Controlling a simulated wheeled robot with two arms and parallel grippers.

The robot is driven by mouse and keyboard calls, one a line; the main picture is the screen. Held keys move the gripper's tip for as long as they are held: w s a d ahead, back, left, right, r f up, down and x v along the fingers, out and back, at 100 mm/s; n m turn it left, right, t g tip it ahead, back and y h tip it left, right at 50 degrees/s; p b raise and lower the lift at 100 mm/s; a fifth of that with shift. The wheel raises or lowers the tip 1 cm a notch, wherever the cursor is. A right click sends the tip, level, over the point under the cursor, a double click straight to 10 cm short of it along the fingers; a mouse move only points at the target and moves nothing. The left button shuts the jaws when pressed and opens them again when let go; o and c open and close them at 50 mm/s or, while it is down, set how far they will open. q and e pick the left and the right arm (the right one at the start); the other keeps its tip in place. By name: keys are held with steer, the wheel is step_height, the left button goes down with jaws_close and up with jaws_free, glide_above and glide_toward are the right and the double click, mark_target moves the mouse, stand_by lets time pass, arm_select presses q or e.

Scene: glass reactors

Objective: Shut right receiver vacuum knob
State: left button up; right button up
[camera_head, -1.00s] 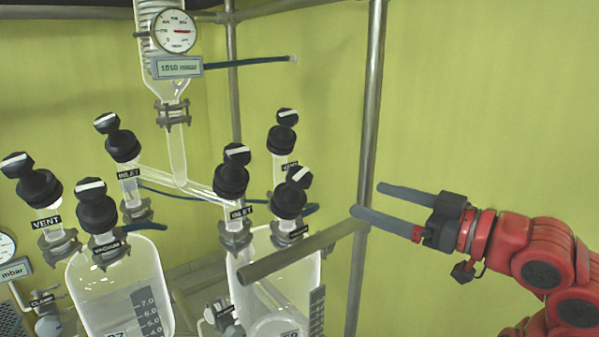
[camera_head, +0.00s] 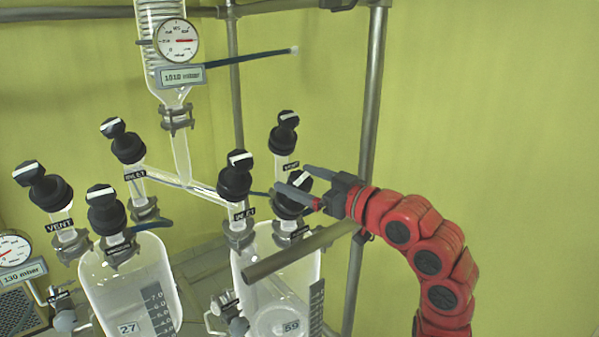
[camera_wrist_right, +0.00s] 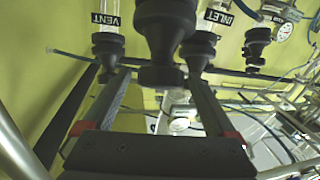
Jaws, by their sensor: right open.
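The right receiver (camera_head: 265,275) is a clear glass vessel marked 59. Its black vacuum knob (camera_head: 288,208) stands at its front right, partly hidden behind my right gripper. My right gripper (camera_head: 291,177) is open, its two grey fingers reaching left at the height of the knob's cap. In the right wrist view the knob (camera_wrist_right: 165,40) hangs large at top centre, between the lines of the open fingers (camera_wrist_right: 158,80). I cannot tell whether a finger touches it. The cap's white mark is not clearly visible. My left gripper is not in view.
The right receiver's inlet knob (camera_head: 236,180) and vent knob (camera_head: 284,135) stand close by. A grey metal bar (camera_head: 300,250) crosses in front of the receiver, and an upright pole (camera_head: 370,100) stands behind my arm. The left receiver (camera_head: 130,290) has similar knobs. Free room lies to the right.

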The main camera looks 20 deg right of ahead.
steer(key=shift+w+a, duration=0.15)
steer(key=shift+w, duration=0.1)
steer(key=c, duration=1.4)
steer(key=shift+m+h, duration=0.3)
